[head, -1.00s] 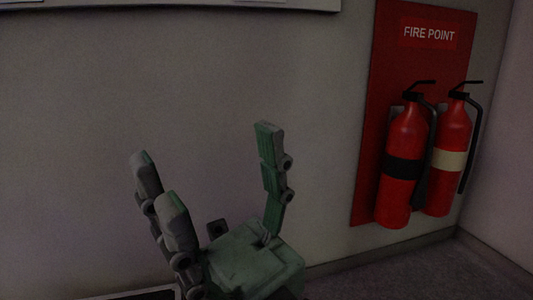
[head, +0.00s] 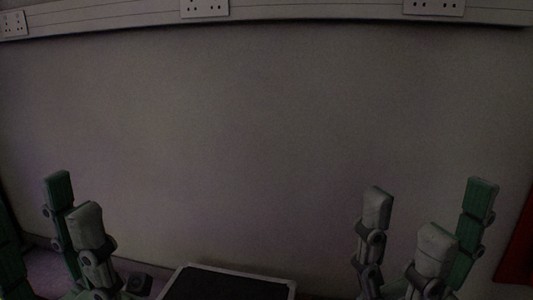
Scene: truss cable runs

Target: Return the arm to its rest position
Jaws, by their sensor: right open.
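My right gripper (head: 428,215) is at the lower right of the head view. Its jointed grey and green fingers point up and stand apart, with nothing between them. My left gripper (head: 48,212) is at the lower left. Its fingers also point up and are spread, with one cut off by the left edge, and I see nothing held. Both palms are mostly below the frame. No rest position is marked in view.
A plain grey wall (head: 265,140) fills the view. Trunking with sockets (head: 205,8) runs along the top. A dark case with a pale rim (head: 222,269) lies low between the grippers. A red panel edge (head: 518,255) shows at right.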

